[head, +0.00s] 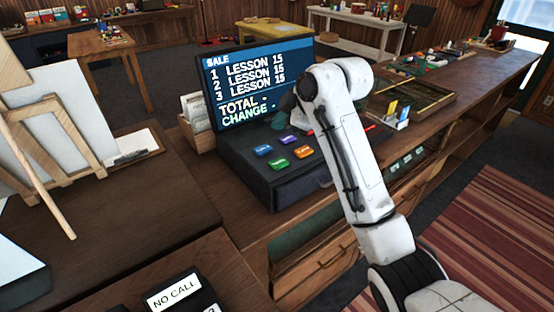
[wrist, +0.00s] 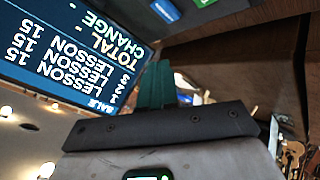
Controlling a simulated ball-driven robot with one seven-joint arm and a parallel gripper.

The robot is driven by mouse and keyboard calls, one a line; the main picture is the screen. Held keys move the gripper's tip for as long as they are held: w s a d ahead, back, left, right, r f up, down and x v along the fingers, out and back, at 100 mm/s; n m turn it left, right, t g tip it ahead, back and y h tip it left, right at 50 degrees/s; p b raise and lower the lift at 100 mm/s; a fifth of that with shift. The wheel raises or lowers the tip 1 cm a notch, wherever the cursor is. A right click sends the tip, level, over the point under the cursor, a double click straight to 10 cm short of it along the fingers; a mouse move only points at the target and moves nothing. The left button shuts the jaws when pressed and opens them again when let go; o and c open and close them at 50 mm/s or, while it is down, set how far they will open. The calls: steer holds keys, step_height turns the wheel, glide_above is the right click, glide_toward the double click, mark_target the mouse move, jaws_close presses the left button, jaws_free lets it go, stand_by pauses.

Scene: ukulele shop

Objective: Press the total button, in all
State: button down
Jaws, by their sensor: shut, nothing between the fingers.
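The till's screen (head: 258,88) lists three LESSON 15 lines, with a dash beside TOTAL and CHANGE. It also shows upside down in the wrist view (wrist: 60,50). On the till's dark base (head: 290,188) sit a blue button (head: 263,150), a green button (head: 278,165), a purple button (head: 288,139) and an orange button (head: 304,152). Their labels are too small to read. My gripper (wrist: 155,75) is shut and empty, near the screen and apart from the blue (wrist: 165,10) and green (wrist: 203,2) buttons. My arm hides part of the till's right side.
A wooden card box (head: 196,130) stands left of the screen. A small card holder (head: 397,115) and a tray (head: 410,101) lie right of my arm on the counter. An easel (head: 50,140) and a NO CALL sign (head: 173,291) are at left and front.

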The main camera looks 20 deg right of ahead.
steer(key=shift+f, duration=0.1)
steer(key=b, duration=0.6)
glide_above(281, 164)
step_height(281, 164, down, 7)
steer(key=shift+w+r, duration=0.1)
steer(key=shift+f, duration=0.95)
steer(key=shift+f, duration=0.1)
stand_by(1.0)
steer(key=shift+f, duration=0.3)
steer(key=shift+f+b, duration=0.4)
steer(key=shift+f, duration=0.1)
stand_by(0.7)
steer(key=shift+r, duration=0.1)
steer(key=shift+r+p, duration=0.8)
steer(key=shift+r, duration=0.05)
